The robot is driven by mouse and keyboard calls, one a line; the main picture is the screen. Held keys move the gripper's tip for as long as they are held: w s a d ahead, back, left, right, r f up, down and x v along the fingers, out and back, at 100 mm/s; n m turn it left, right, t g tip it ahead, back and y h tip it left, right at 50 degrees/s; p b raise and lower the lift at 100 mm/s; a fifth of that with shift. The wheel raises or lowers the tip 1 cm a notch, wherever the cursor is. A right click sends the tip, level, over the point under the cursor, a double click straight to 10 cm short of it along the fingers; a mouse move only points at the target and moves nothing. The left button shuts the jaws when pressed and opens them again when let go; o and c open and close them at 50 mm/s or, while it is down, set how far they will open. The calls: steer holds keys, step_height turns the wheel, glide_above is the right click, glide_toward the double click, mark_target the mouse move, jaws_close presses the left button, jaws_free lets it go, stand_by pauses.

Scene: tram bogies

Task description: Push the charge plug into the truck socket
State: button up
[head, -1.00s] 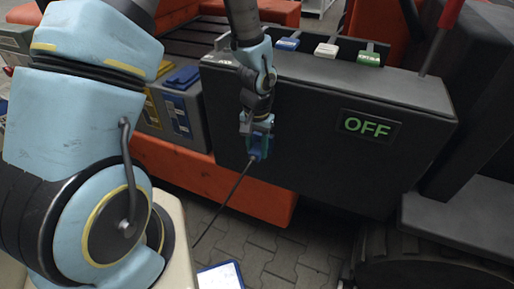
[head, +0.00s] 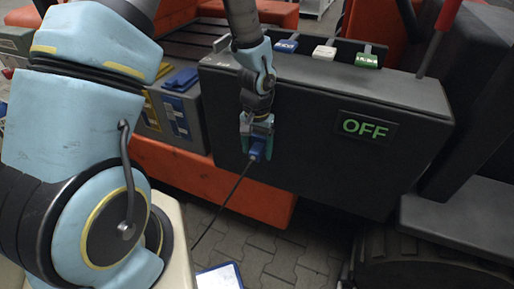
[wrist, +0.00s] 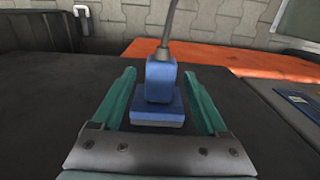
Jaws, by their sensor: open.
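The blue charge plug (head: 257,150) is at the front face of the dark truck box (head: 300,150), its black cable hanging down to the left. In the wrist view the plug (wrist: 161,82) stands between my fingers, with a wider blue block below it and the cable leaving its far end. My gripper (head: 258,132) is open, with one teal finger on each side of the plug and a visible gap to both. The socket cannot be made out; I cannot tell how deep the plug sits.
A panel (head: 367,126) on the box reads OFF in green. Blue, white and green tagged pieces (head: 324,50) line the box's top. A red lever (head: 440,35) rises at the right. An orange beam (head: 225,185) runs below. Paving lies underneath.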

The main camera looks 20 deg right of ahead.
mark_target(257, 148)
step_height(257, 148, up, 11)
stand_by(0.5)
steer(key=shift+f, duration=0.1)
steer(key=a+r+n, duration=0.3)
steer(key=a+r, duration=0.1)
steer(key=a, duration=0.9)
steer(key=a+r+n+t+p, duration=0.1)
steer(key=a+r+n, duration=0.3)
steer(key=a, duration=0.9)
steer(key=shift+w+r+t, duration=0.25)
steer(key=shift+r+t, duration=0.05)
steer(key=shift+r, duration=0.35)
